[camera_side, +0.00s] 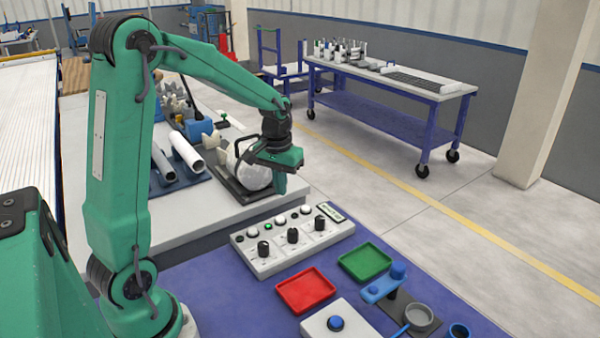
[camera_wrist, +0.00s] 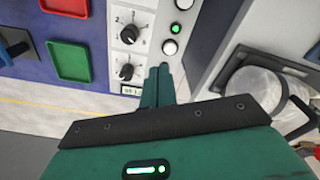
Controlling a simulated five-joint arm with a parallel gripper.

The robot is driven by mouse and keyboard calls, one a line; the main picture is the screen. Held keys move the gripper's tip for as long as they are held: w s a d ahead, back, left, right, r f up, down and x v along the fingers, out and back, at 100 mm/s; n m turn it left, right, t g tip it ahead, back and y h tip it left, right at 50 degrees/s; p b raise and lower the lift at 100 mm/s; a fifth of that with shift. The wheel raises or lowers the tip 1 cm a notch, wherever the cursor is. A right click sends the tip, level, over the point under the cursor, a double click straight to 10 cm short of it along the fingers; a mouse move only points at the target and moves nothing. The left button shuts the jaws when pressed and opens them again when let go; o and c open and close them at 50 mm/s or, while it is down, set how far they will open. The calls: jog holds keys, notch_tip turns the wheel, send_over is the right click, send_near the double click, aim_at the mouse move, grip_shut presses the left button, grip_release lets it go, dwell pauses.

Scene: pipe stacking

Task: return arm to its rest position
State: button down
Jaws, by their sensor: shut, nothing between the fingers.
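My arm is green and bent, reaching over the work surface in the side view. My gripper (camera_side: 280,186) points down, with its fingers together and nothing between them. It hangs above the back edge of the control box (camera_side: 292,240), in front of a large pale round part (camera_side: 252,177). In the wrist view my gripper (camera_wrist: 159,72) also has its fingers together, beside the control box (camera_wrist: 150,42). Two pale pipes, a left one (camera_side: 163,162) and a right one (camera_side: 186,151), lie on a dark tray (camera_side: 181,182) to the left of my gripper.
A red tray (camera_side: 306,291), a green tray (camera_side: 364,261) and a white box with a blue button (camera_side: 336,323) are on the blue table. Blue and grey fittings (camera_side: 397,271) stand at the right. A wheeled bench (camera_side: 400,84) is behind, across open floor.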

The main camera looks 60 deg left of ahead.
jog(key=s+d+r+m+t, duration=0.2)
jog(key=s+d+r, duration=0.3)
jog(key=s+d, duration=0.2)
jog(key=s+d+r+m+t, duration=0.3)
jog(key=s+d+r, duration=0.2)
jog(key=s, duration=0.4)
jog(key=shift+d+r, duration=0.3)
jog(key=shift+d, duration=0.6)
dwell(0.3)
